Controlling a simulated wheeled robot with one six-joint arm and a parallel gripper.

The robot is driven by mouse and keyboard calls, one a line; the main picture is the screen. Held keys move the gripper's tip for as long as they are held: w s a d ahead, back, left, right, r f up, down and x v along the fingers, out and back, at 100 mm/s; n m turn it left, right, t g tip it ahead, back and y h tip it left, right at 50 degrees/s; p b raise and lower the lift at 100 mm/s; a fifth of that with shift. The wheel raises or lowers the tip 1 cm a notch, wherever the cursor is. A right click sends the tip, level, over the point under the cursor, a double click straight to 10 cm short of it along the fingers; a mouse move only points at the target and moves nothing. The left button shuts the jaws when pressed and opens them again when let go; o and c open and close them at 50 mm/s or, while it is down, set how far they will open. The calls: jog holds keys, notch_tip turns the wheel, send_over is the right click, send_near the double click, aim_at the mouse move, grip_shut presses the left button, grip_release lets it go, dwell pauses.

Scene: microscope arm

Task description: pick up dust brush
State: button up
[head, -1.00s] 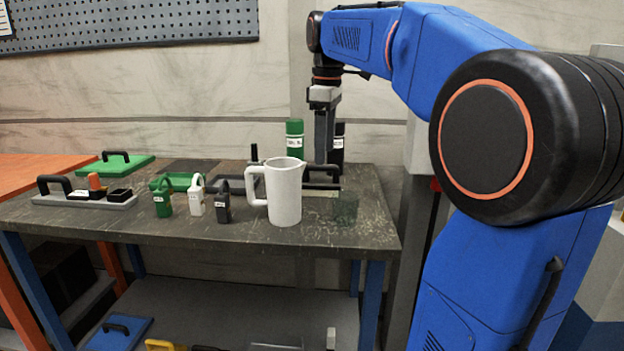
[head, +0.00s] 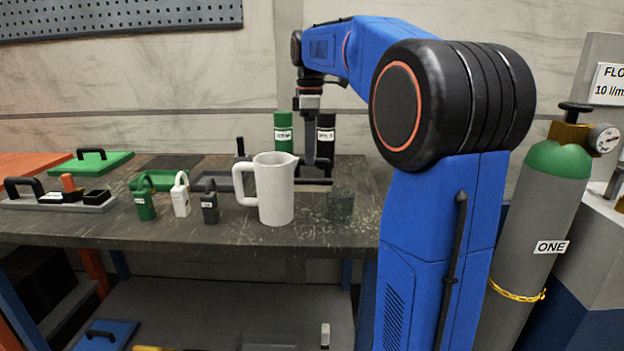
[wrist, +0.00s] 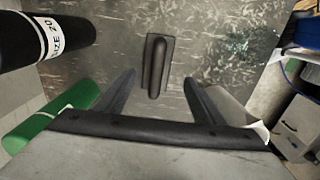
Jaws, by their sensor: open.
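In the wrist view a dark block with a rounded handle along its top, which looks like the dust brush (wrist: 157,62), lies on the scratched bench top ahead of my fingers. My gripper (wrist: 162,88) is open and empty, its two fingers spread apart. The brush lies beyond the fingertips, roughly in line with the gap, and nothing touches it. In the head view my gripper (head: 310,163) points down behind the white pitcher (head: 274,190). I cannot make out the brush there.
A green bottle (head: 283,134) and a black bottle (head: 326,136) stand close behind my gripper. A clear beaker (head: 340,205) stands right of the pitcher. Small padlock-like items (head: 181,196) and a green handled plate (head: 92,162) are at left. A gas cylinder (head: 540,215) stands at right.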

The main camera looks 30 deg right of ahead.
aim_at(312, 176)
notch_tip(312, 176, down, 3)
jog(key=shift+f, duration=0.15)
jog(key=shift+w+d+f, duration=0.1)
jog(key=shift+d+f, duration=0.1)
jog(key=shift+f, duration=1.1)
jog(key=shift+w+d+f, duration=0.1)
jog(key=shift+d+f, duration=0.05)
jog(key=shift+f, duration=1.1)
jog(key=shift+c, duration=0.2)
jog(key=c, duration=1.2)
jog(key=shift+r, duration=0.15)
notch_tip(312, 176, up, 10)
jog(key=shift+f, duration=0.1)
